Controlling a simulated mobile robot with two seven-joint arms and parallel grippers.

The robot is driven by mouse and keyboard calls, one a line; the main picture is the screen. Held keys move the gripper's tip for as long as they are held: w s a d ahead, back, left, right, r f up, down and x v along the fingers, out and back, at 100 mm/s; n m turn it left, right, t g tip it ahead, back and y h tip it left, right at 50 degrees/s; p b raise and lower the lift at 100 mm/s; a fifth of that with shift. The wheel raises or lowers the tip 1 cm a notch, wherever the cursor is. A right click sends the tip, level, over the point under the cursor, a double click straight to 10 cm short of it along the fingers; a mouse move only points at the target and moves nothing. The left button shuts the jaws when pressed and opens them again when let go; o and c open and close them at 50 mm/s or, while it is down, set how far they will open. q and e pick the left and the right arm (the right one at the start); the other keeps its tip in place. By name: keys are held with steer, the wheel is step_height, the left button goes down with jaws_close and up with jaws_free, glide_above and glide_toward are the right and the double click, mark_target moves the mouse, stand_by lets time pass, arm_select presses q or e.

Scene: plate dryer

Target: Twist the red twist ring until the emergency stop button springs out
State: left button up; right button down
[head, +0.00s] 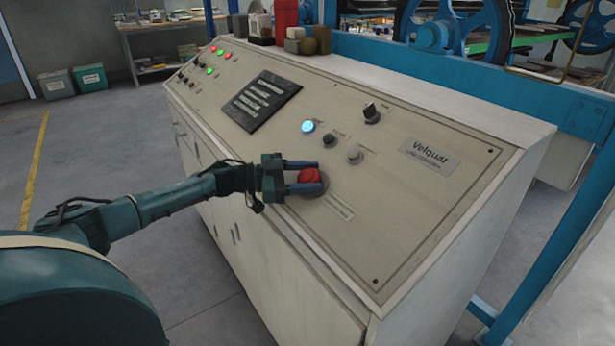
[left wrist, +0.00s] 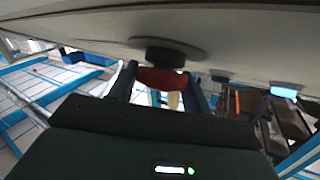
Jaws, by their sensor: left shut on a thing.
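The red twist ring (head: 309,176) of the emergency stop button is on the sloping front of the beige control panel (head: 400,210). My left gripper (head: 308,178) has one finger on each side of it and is shut on it. In the left wrist view the red ring (left wrist: 160,78) sits between the two fingers, with a dark collar (left wrist: 166,54) and a round plate behind it against the panel. Part of the ring is hidden by the fingers. My right gripper is in neither view.
A lit blue button (head: 308,126), a black knob (head: 329,139), a grey button (head: 354,155) and a black selector switch (head: 372,112) stand out from the panel near the ring. A blue machine frame (head: 480,75) stands behind the cabinet. Open floor lies left of it.

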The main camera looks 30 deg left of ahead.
arm_select(q)
steer(key=shift+f, duration=0.1)
steer(key=o, duration=1)
steer(key=shift+c, duration=0.2)
steer(key=b+v, duration=0.1)
steer(key=v, duration=1.2)
steer(key=shift+b, duration=0.35)
